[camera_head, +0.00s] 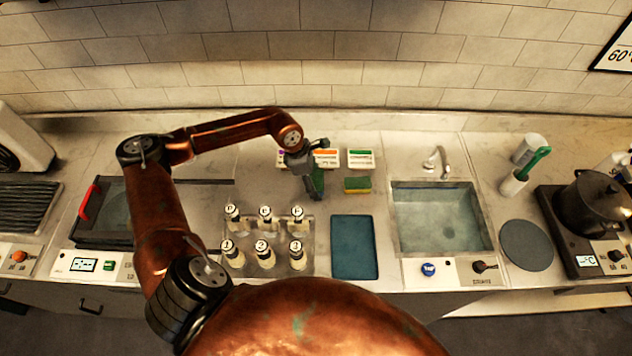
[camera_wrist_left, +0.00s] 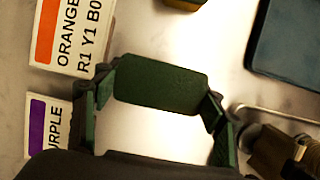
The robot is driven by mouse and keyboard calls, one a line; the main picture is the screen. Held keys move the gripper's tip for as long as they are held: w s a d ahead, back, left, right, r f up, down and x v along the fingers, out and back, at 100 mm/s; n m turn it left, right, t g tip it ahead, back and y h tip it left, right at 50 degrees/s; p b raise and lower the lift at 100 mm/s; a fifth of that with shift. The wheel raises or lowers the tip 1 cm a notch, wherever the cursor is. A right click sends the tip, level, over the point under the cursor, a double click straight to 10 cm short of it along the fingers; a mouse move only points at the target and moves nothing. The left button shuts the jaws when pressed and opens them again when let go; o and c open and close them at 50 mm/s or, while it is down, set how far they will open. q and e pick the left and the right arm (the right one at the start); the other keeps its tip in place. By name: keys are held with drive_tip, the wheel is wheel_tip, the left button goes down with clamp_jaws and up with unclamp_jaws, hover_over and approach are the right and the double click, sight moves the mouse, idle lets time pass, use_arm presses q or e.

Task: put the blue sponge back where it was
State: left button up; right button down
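My left gripper (camera_head: 308,192) reaches down over the counter behind the bottle tray. In the left wrist view its fingers (camera_wrist_left: 160,95) press on the two ends of a block with a dark green face (camera_wrist_left: 160,82), sponge-like in shape. Its green side also shows in the head view (camera_head: 319,181). No blue side of it shows, so I cannot tell whether it is the blue sponge. Whether it touches the counter is unclear. A yellow sponge with a green top (camera_head: 357,186) lies to the right. My right gripper is not in view.
Label cards stand behind: orange (camera_head: 325,158), green (camera_head: 361,159), and a purple one (camera_wrist_left: 48,125) partly hidden. A tray of several bottles (camera_head: 310,228) is in front, with a dark blue mat (camera_head: 354,247) beside it. The sink (camera_head: 440,220) is to the right.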

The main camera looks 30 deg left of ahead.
use_arm(q)
drive_tip(key=o, duration=0.4)
drive_tip(key=shift+c, duration=0.2)
drive_tip(key=shift+r, duration=0.15)
drive_tip(key=shift+r+p, duration=0.3)
drive_tip(key=shift+p, duration=0.05)
drive_tip(key=v, duration=1.2)
drive_tip(key=shift+r, duration=0.2)
drive_tip(key=shift+w, duration=0.1)
